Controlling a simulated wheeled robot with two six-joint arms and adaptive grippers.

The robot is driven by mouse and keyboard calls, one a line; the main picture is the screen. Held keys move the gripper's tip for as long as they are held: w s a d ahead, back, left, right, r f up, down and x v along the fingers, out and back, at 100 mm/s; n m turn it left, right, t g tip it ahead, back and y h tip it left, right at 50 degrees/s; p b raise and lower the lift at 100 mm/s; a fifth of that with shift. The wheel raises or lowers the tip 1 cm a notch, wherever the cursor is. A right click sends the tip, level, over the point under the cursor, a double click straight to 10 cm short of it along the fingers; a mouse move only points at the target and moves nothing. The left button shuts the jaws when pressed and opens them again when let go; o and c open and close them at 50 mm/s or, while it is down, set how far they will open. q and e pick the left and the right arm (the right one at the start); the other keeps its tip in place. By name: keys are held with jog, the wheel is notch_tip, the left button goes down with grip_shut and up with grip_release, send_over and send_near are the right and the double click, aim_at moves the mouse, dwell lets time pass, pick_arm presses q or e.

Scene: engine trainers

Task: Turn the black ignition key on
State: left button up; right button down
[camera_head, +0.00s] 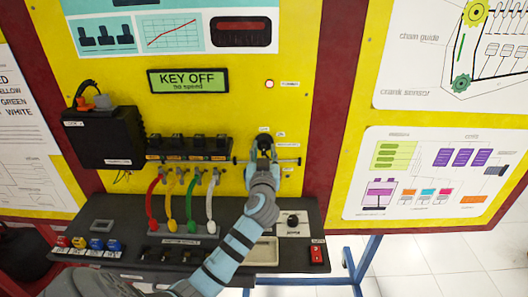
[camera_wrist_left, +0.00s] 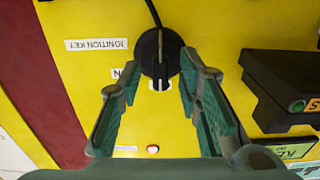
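The black ignition key (camera_head: 264,142) is a round black knob on the yellow panel, right of centre in the head view. In the left wrist view the key (camera_wrist_left: 152,58) shows a narrow upright ridge, and a white mark lies just below it. My left gripper (camera_head: 262,160) is at the key, its details small in the head view. In the left wrist view the left gripper (camera_wrist_left: 160,78) is open, with one finger on each side of the key and gaps still visible. My right gripper is in neither view.
A green display (camera_head: 188,81) reads "KEY OFF no speed". A black coil row (camera_head: 190,148) with coloured leads is left of my gripper. A black console (camera_head: 110,210) juts out below, with a red switch (camera_head: 317,254). A black box (camera_head: 105,137) is further left.

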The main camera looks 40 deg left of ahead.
pick_arm(q)
jog(key=shift+c, duration=0.6)
grip_shut()
jog(key=shift+m, duration=0.3)
jog(key=m+p, duration=0.1)
jog(key=m, duration=0.4)
jog(key=m+p, duration=0.2)
jog(key=m, duration=0.4)
jog(key=shift+w+d+f, duration=0.1)
jog(key=shift+f, duration=0.05)
jog(key=shift+m, duration=0.3)
jog(key=shift+o, duration=0.6)
grip_release()
